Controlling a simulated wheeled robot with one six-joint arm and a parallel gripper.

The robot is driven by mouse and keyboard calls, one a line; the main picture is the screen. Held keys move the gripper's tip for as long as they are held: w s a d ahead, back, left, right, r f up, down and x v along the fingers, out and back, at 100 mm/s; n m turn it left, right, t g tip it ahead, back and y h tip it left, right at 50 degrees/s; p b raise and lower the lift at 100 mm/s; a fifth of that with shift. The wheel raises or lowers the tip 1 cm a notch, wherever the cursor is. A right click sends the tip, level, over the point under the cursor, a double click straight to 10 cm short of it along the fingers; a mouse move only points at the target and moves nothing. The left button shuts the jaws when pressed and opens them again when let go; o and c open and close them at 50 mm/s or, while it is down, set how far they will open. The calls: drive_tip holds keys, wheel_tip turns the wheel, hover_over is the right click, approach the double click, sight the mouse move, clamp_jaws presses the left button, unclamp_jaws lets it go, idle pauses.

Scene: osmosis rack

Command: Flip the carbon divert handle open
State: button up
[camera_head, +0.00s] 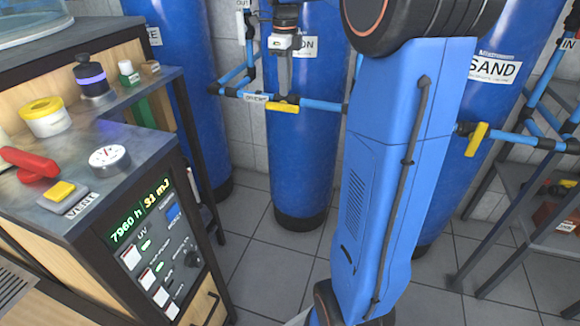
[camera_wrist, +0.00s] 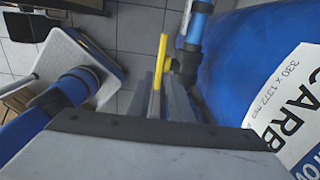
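The carbon divert handle (camera_head: 283,107) is a yellow lever on the blue pipe in front of the middle blue tank, lying roughly along the pipe. It also shows in the wrist view (camera_wrist: 159,62), beside a black valve body (camera_wrist: 185,65). My gripper (camera_head: 284,92) points down just above the handle in the head view. In the wrist view its two grey fingers (camera_wrist: 159,90) stand on either side of the handle line with a narrow gap between them. I cannot tell whether they touch it.
The carbon tank (camera_head: 300,150) stands close behind the gripper, its label (camera_wrist: 290,105) large in the wrist view. Another yellow handle (camera_head: 476,139) is on the pipe by the sand tank (camera_head: 490,75). A cluttered bench (camera_head: 130,150) stands at left, a dark rack (camera_head: 540,180) at right.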

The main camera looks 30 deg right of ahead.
sight(286, 104)
wheel_tip(286, 104, up, 9)
drive_tip(key=s+a+f+n+t, duration=0.1)
drive_tip(key=s+a+f+n, duration=0.4)
drive_tip(key=s+n, duration=0.3)
drive_tip(key=s+a+f+n+t, duration=0.2)
drive_tip(key=s+a+f+n, duration=0.3)
drive_tip(key=s+n, duration=0.4)
drive_tip(key=s+a+f+n+t, duration=0.1)
drive_tip(key=s+a+f+n, duration=0.4)
drive_tip(key=s+n, duration=0.3)
drive_tip(key=shift+s+a+f+n+h, duration=0.3)
drive_tip(key=shift+f+n, duration=0.2)
drive_tip(key=shift+f, duration=0.4)
drive_tip(key=s+a+f+n, duration=0.1)
drive_tip(key=s+f+n, duration=0.1)
drive_tip(key=s+f, duration=0.2)
drive_tip(key=shift+a+f+t, duration=0.15)
drive_tip(key=shift+f+t, duration=0.05)
drive_tip(key=shift+t, duration=0.2)
idle(0.6)
